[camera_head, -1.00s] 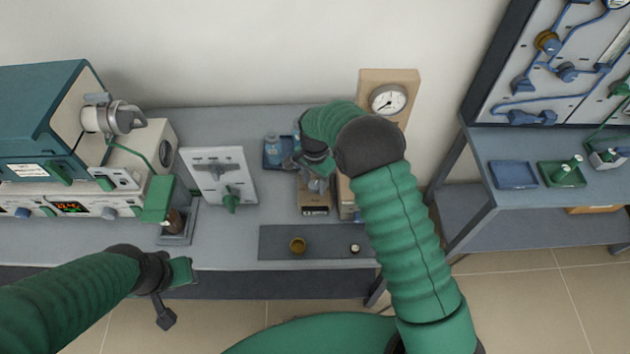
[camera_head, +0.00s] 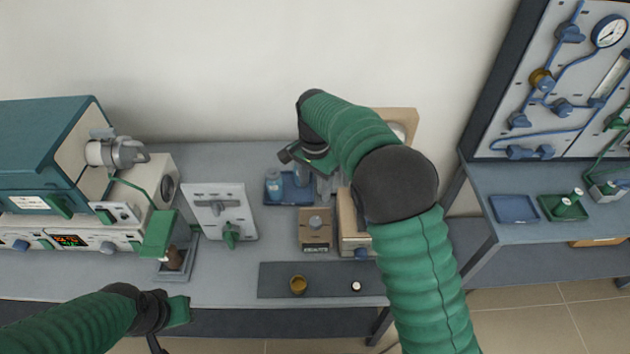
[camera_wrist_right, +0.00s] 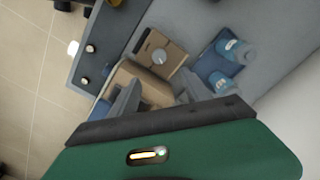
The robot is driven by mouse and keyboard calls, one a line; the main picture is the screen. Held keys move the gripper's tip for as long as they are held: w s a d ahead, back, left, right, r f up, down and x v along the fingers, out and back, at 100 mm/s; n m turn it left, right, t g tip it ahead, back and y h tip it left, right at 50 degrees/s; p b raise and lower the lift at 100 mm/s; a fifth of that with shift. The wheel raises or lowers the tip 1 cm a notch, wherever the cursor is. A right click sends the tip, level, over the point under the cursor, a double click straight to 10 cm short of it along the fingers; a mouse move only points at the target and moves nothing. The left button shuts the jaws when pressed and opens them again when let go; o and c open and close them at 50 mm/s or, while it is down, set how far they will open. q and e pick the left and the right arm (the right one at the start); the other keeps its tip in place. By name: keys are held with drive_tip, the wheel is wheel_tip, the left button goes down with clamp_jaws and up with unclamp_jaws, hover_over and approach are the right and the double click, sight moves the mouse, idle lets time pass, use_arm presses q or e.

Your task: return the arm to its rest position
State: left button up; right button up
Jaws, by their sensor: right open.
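My right arm reaches up from the lower right in the head view and bends over the back of the bench. Its gripper (camera_head: 324,186) hangs above the bench near the small cardboard box (camera_head: 315,230). In the right wrist view my right gripper (camera_wrist_right: 160,92) is open, with two grey fingers apart and nothing held between them. The cardboard box (camera_wrist_right: 160,55) shows beyond the fingers there. My left gripper (camera_head: 172,311) is low at the left, in front of the bench edge; its opening is not clear.
A blue tray with bottles (camera_head: 289,190) stands behind the box. A grey mat (camera_head: 327,282) holds a brass-coloured cup (camera_head: 298,285) and a small white-topped item (camera_head: 356,286). The teal furnace (camera_head: 45,150) stands left. A wooden-backed gauge (camera_head: 402,122) is partly hidden by my right arm.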

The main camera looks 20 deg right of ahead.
drive_tip(key=shift+r, duration=0.8)
drive_tip(key=s+d+f+n+t, duration=0.1)
drive_tip(key=s+n, duration=0.4)
drive_tip(key=s, duration=0.6)
drive_tip(key=s+d+f+n+t, duration=0.1)
drive_tip(key=s+f+n, duration=0.3)
drive_tip(key=s, duration=0.7)
drive_tip(key=shift+s+d+n+t, duration=0.3)
drive_tip(key=shift+s+d+n, duration=0.1)
drive_tip(key=shift+n, duration=0.8)
drive_tip(key=shift+f, duration=0.1)
